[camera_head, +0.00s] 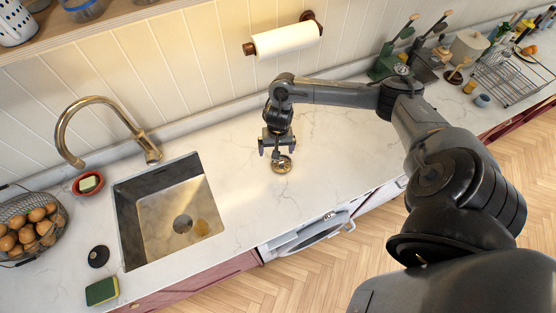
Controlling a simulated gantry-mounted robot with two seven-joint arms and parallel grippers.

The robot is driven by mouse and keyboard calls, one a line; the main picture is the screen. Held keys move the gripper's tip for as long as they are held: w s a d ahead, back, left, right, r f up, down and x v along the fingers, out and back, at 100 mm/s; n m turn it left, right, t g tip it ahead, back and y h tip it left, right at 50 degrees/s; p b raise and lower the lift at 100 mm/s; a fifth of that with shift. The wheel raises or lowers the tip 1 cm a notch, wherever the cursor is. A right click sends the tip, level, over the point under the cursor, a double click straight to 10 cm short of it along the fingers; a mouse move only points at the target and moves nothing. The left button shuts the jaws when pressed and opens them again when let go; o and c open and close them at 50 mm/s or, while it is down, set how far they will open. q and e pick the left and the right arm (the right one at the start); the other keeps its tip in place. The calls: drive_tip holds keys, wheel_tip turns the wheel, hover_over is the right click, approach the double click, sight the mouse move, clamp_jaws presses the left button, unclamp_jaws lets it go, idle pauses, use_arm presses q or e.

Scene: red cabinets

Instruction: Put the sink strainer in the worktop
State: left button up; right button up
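The sink strainer (283,166) is a small round brass-coloured piece on or just above the white marble worktop (330,165), to the right of the sink. My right gripper (278,153) points down directly over it, with its fingertips at the top of the strainer. The gripper partly covers the strainer, and I cannot tell whether the fingers are closed on it. I also cannot tell whether the strainer touches the worktop. My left gripper is not in view.
The sink (165,215) with a drain hole is at left, under a brass tap (110,104). A black plug (98,256), a sponge (102,291), a soap dish (89,184) and an egg basket (30,225) surround it. The worktop around the gripper is clear.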

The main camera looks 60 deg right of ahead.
drive_tip(key=a+n+t+y, duration=0.2)
drive_tip(key=a+n+t, duration=0.55)
drive_tip(key=a, duration=1.85)
drive_tip(key=s+d+r+n+g+h, duration=0.2)
drive_tip(key=s+r, duration=0.5)
drive_tip(key=s, duration=0.5)
drive_tip(key=d+n+g, duration=0.1)
drive_tip(key=n+g, duration=0.1)
drive_tip(key=n, duration=0.1)
drive_tip(key=shift+s+d, duration=0.2)
drive_tip(key=shift+s, duration=0.1)
drive_tip(key=shift+g, duration=0.25)
wheel_tip(320, 180, up, 7)
drive_tip(key=p, duration=0.7)
